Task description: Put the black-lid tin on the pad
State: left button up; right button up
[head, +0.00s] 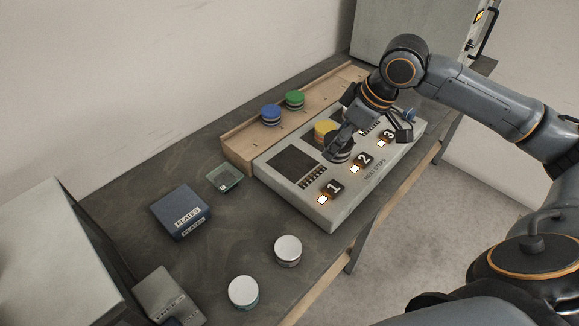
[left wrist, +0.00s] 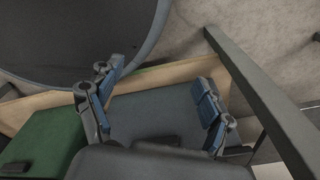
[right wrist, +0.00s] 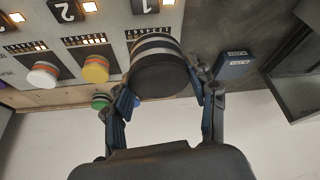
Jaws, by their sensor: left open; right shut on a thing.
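My right gripper (right wrist: 165,98) is shut on the black-lid tin (right wrist: 160,72), a dark round tin with pale bands. In the head view the tin (head: 341,157) is partly hidden by the fingers, over the heat-step panel (head: 335,207). The dark square pad (head: 292,163) in line with step 1 is bare, left of the tin in that view. I cannot tell how high the tin is above the panel. My left gripper (left wrist: 158,98) is open and empty in the left wrist view; the head view does not show it.
The yellow-lid tin (head: 325,128) and white-lid tin (right wrist: 43,74) stand on the panel. Blue-lid (head: 271,114) and green-lid (head: 294,99) tins stand on the wooden rack behind. A blue PLATES box (head: 180,211) is at left.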

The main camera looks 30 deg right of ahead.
jog(key=w+a+f+p, duration=0.1)
jog(key=w+f, duration=0.2)
jog(key=w, duration=0.1)
jog(key=w+a+f+p, duration=0.1)
jog(key=w+f, duration=0.2)
jog(key=w, duration=0.1)
jog(key=w+a+f, duration=0.1)
jog(key=w+f, duration=0.2)
jog(key=w, duration=0.1)
jog(key=shift+w+a+p, duration=0.3)
jog(key=shift+p, duration=0.1)
jog(key=shift+w+f, duration=0.15)
jog(key=shift+f, duration=0.15)
notch_tip(320, 180, down, 3)
jog(key=shift+w+a+r+p, duration=0.1)
jog(key=shift+w+p, duration=0.05)
jog(key=shift+p, duration=0.45)
pick_arm(q)
jog(key=r, duration=0.4)
jog(key=shift+d+r, duration=0.1)
jog(key=shift+d, duration=0.25)
pick_arm(e)
jog(key=shift+f, duration=0.35)
jog(key=shift+f, duration=0.15)
jog(key=o, duration=1.2)
pick_arm(q)
jog(key=shift+d, duration=0.1)
pick_arm(e)
jog(key=shift+o, duration=0.2)
